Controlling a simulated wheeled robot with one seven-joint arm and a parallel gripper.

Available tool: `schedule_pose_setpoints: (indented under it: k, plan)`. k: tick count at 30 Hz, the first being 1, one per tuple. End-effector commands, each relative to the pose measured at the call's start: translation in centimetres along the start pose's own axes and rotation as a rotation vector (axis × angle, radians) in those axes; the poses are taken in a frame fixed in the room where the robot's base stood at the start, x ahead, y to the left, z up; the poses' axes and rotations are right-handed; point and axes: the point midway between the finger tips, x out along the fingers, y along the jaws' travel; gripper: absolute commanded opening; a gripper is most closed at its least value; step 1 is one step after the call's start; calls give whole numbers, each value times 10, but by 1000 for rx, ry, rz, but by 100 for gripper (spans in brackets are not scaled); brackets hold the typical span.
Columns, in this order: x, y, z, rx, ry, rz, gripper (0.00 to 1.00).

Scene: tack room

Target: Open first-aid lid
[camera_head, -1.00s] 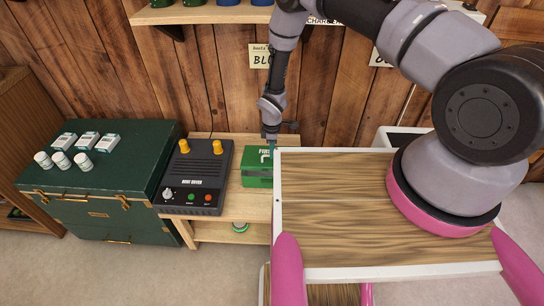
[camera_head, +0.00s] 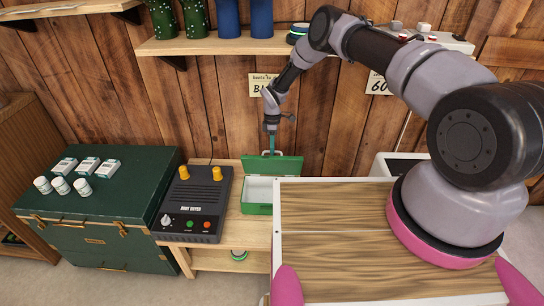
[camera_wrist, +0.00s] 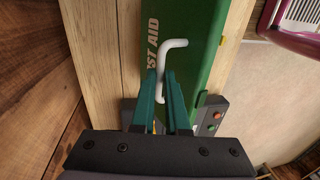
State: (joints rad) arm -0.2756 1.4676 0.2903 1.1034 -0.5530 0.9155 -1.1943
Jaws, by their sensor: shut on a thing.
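The green first-aid box (camera_head: 257,209) stands on the wooden bench, and its pale interior shows. Its green lid (camera_head: 288,166) is raised at the back edge. In the wrist view the lid (camera_wrist: 200,50) fills the upper middle, with part of the words "FIRST AID" showing. A white bent handle (camera_wrist: 175,44) sticks out from the lid. My gripper (camera_head: 272,151) is above the lid, pointing down. In the wrist view my gripper's teal fingers (camera_wrist: 163,85) are shut on the white handle, whose lower end lies between them.
A boot dryer (camera_head: 195,205) stands just left of the box. A green trunk (camera_head: 110,190) with small bottles and boxes is further left. A wood-topped surface (camera_head: 340,215) borders the box on the right. A shelf (camera_head: 215,45) with boots hangs above.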

Motion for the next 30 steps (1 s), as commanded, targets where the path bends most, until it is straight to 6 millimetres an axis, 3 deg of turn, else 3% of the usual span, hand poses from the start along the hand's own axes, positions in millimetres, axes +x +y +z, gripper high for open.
schedule_pose_setpoints:
  k: [10, 25, 27, 28, 30]
  plan:
    - [3, 20, 3, -1, -8, -7, 0]
    - [4, 22, 4, -1, -10, -11, 0]
    - [3, 22, 4, -1, -10, -10, 35]
    - [3, 22, 4, -1, -9, -10, 42]
    - [2, 23, 3, 0, -7, -9, 42]
